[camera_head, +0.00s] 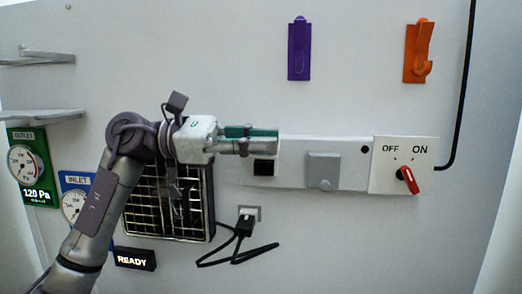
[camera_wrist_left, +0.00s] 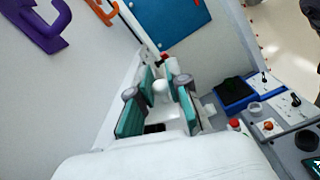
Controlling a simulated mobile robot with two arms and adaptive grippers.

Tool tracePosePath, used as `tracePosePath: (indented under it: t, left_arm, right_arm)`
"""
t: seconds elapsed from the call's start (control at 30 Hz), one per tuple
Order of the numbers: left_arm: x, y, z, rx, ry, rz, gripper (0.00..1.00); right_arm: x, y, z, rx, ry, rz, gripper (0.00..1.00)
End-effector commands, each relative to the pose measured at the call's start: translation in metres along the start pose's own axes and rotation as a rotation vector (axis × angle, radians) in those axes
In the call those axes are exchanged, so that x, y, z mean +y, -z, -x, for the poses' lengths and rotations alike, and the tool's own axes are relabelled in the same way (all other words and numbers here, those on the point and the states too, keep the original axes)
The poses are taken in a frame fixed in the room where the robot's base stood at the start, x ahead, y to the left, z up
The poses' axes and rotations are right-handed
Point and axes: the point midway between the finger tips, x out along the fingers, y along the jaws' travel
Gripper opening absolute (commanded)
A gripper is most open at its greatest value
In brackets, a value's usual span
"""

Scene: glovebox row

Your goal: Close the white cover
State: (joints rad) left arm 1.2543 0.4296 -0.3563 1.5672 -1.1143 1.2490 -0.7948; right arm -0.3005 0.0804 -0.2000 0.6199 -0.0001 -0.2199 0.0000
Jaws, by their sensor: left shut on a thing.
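The white cover (camera_wrist_left: 165,113) shows in the left wrist view as a white piece with a rounded knob, between the green pads of my left gripper (camera_wrist_left: 160,86). The gripper is shut on it. In the head view my left gripper (camera_head: 275,141) reaches in from the left, at the upper left end of a white wall strip (camera_head: 345,150). There its fingers hide most or all of the cover. A black square opening (camera_head: 264,168) shows just below the fingers, uncovered. My right gripper is not in view.
A grey cover (camera_head: 323,171) and a red OFF/ON switch (camera_head: 407,178) are to the right on the wall. A purple hook (camera_head: 299,50) and an orange hook (camera_head: 417,52) hang above. A black plug and cable (camera_head: 243,226) are below.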

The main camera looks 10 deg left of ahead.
Motion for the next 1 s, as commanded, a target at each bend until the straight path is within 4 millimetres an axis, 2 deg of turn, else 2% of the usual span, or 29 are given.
tracePosePath:
  t: [0.13, 0.57, 0.6, 0.7, 1.0]
  left_arm:
    - [-0.0017, 0.0024, -0.0002, 0.002, 0.001, -0.029, 0.0]
    - [-0.0015, 0.0018, 0.0, 0.002, 0.0, -0.038, 0.0]
    - [-0.0015, 0.0017, 0.0, 0.002, 0.0, -0.038, 0.21]
    - [-0.0015, 0.0017, 0.0, 0.002, 0.0, -0.038, 0.38]
    - [-0.0015, 0.0018, 0.0006, 0.001, 0.0, -0.037, 0.4]
  right_arm:
    - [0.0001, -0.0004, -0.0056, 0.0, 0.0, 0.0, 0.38]
    - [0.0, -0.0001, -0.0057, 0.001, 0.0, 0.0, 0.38]
    - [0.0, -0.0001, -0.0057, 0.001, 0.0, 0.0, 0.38]
    - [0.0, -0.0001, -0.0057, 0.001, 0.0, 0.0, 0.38]
    - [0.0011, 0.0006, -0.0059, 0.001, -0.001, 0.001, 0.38]
